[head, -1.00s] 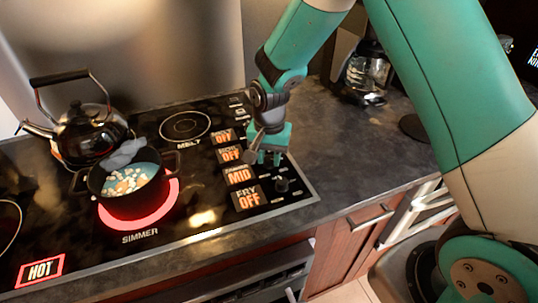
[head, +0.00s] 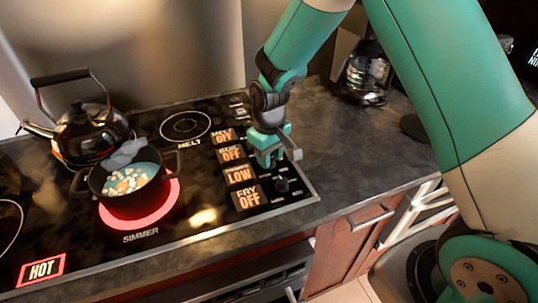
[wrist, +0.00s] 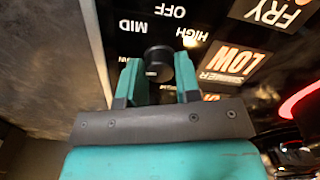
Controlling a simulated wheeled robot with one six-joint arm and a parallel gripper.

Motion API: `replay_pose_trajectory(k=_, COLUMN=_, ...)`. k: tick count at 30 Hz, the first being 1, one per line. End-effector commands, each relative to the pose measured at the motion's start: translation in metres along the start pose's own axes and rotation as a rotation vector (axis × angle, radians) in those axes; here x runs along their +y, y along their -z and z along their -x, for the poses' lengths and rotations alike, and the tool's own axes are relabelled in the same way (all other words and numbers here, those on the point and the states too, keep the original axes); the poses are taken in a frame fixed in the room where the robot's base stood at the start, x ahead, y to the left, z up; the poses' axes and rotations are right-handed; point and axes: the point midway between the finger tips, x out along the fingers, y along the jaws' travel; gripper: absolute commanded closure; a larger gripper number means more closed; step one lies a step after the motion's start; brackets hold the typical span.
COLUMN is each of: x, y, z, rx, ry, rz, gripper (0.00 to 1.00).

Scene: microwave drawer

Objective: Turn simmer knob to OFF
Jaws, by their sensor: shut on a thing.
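The simmer knob (wrist: 159,62) is a small black cylinder, seen in the wrist view between my gripper's two teal fingers. My gripper (wrist: 158,85) is shut on it from above. In the head view my gripper (head: 268,158) is over the right-hand control column and hides the knob. The simmer display (head: 239,175) reads LOW in orange, and it also shows LOW in the wrist view (wrist: 229,60). The printed marks MID, HIGH and OFF lie beyond the knob in the wrist view. The simmer burner (head: 172,192) glows red under a black pot (head: 125,200).
A fry knob (head: 282,184) stands just in front of my gripper. The other displays read OFF. A kettle (head: 88,130) stands behind the pot, and a HOT sign (head: 41,270) is lit at front left. The counter (head: 350,150) to the right is mostly clear.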

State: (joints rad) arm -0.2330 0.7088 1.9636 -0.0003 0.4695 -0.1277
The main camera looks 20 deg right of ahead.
Motion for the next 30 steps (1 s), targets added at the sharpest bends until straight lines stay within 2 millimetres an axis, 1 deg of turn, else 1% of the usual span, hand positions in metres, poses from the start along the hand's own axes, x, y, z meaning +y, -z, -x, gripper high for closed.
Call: replay_pose_trajectory(k=30, x=0.0001, y=0.0007, z=0.0013, rx=0.003, ry=-0.002, rz=0.963, gripper=0.93)
